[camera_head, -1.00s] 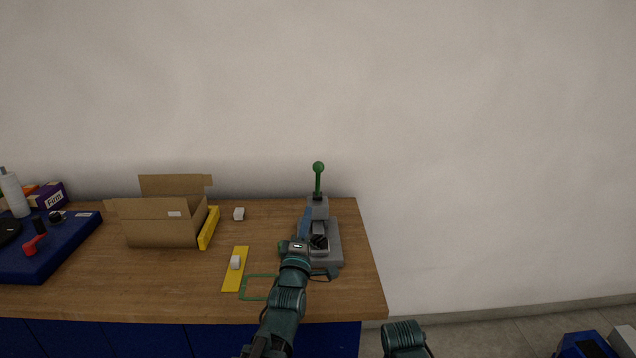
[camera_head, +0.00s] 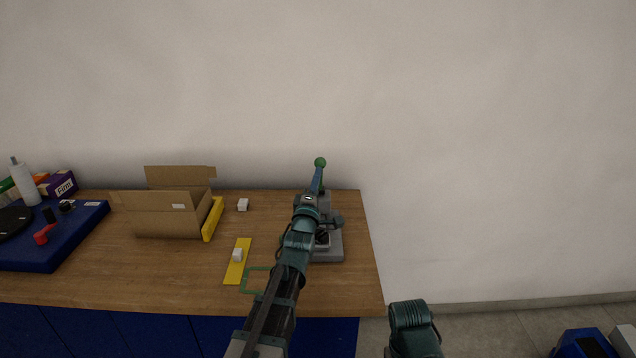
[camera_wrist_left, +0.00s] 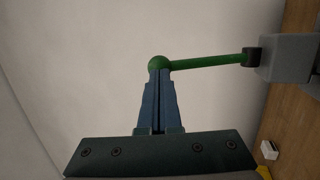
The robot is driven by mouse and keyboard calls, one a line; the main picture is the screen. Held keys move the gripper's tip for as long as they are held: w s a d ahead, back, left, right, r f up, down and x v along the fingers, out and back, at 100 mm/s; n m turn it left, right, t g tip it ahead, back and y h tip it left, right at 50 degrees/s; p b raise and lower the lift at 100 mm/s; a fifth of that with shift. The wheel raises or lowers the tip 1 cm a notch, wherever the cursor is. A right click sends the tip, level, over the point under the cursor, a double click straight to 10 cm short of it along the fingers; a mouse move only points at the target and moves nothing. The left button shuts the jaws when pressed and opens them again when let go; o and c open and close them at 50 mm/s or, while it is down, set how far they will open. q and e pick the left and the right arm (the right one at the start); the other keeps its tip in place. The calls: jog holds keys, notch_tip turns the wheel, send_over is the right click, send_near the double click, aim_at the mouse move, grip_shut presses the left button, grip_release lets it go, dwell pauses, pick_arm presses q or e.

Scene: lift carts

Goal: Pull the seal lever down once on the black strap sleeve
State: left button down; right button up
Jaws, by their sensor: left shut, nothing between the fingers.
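The seal lever (camera_head: 320,162) is a green rod with a round green knob, standing up from a grey sealing device (camera_head: 333,246) at the table's right end. In the left wrist view the lever (camera_wrist_left: 208,62) runs from the knob to a black collar on a grey block. My left gripper (camera_head: 317,180) is shut and empty, its blue fingertips at the knob. In the left wrist view the fingertips (camera_wrist_left: 159,73) overlap the knob's edge; I cannot tell if they touch. The black strap sleeve (camera_head: 322,237) sits low on the device, partly hidden by my left arm. My right gripper is out of view.
An open cardboard box (camera_head: 168,214) stands left on the wooden table (camera_head: 110,275). A yellow strip (camera_head: 233,273) with a white block, another white block (camera_head: 243,204) and a green outline (camera_head: 246,282) lie between. A blue tray (camera_head: 30,258) is far left. The wall is close behind.

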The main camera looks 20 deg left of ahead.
pick_arm(q)
jog(key=shift+w, duration=0.2)
jog(key=shift+r, duration=0.15)
